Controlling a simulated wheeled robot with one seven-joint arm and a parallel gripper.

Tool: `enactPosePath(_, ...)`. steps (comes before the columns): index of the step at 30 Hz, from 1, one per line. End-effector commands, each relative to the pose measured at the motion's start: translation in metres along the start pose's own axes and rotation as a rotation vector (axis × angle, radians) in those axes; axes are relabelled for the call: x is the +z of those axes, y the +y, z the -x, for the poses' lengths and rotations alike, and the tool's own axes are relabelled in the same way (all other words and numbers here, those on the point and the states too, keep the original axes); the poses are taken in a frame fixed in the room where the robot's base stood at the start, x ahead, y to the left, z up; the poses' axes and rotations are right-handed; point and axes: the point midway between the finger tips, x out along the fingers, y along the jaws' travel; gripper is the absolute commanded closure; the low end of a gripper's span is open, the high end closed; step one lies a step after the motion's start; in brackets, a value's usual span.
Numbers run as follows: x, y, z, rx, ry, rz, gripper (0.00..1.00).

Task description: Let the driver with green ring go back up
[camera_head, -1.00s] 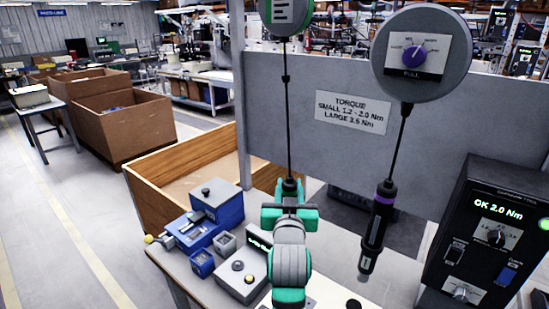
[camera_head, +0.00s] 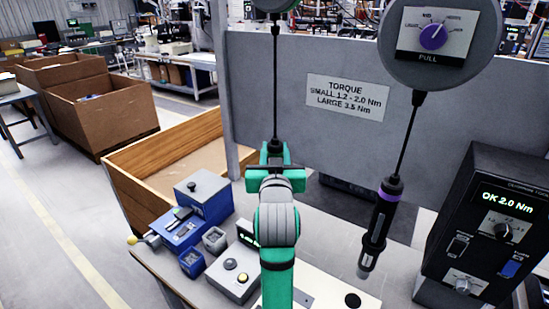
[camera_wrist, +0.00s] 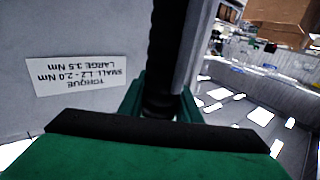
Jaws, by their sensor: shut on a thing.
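My gripper (camera_head: 275,160) is shut on a driver below the cable of the left balancer (camera_head: 275,7). In the head view my arm and gripper hide nearly all of this driver. In the wrist view its black body (camera_wrist: 165,45) stands between the fingers. I cannot see a green ring on it. The cable runs straight and upright from the balancer to the driver. A second driver (camera_head: 378,228), black with a purple ring, hangs slightly tilted from the right balancer (camera_head: 440,65), apart from my gripper.
A grey panel (camera_head: 280,75) with a torque sign (camera_head: 347,97) stands behind. A torque controller (camera_head: 490,225) stands at the right, reading OK 2.0 Nm. A blue fixture (camera_head: 205,200) and a grey button box (camera_head: 233,272) are on the bench at left. A wooden crate (camera_head: 165,150) is behind them.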

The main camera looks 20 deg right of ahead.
Motion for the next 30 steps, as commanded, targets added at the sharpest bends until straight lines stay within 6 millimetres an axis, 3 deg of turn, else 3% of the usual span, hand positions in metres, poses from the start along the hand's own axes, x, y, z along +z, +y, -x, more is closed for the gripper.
enactPosePath(12,-0.0060,-0.0006,-0.0002,-0.001,-0.002,0.000,1.00)
enactPosePath(13,-0.0059,-0.0006,-0.0002,-0.001,-0.002,0.000,0.67)
enactPosePath(15,-0.0059,-0.0006,-0.0002,-0.001,-0.002,0.000,0.51)
enactPosePath(22,-0.0061,-0.0020,0.0000,-0.003,-0.001,0.000,0.48)
enactPosePath(28,-0.0054,-0.0006,-0.0003,-0.001,-0.003,0.000,0.00)
enactPosePath(30,-0.0056,-0.0004,-0.0003,-0.001,-0.002,0.000,0.00)
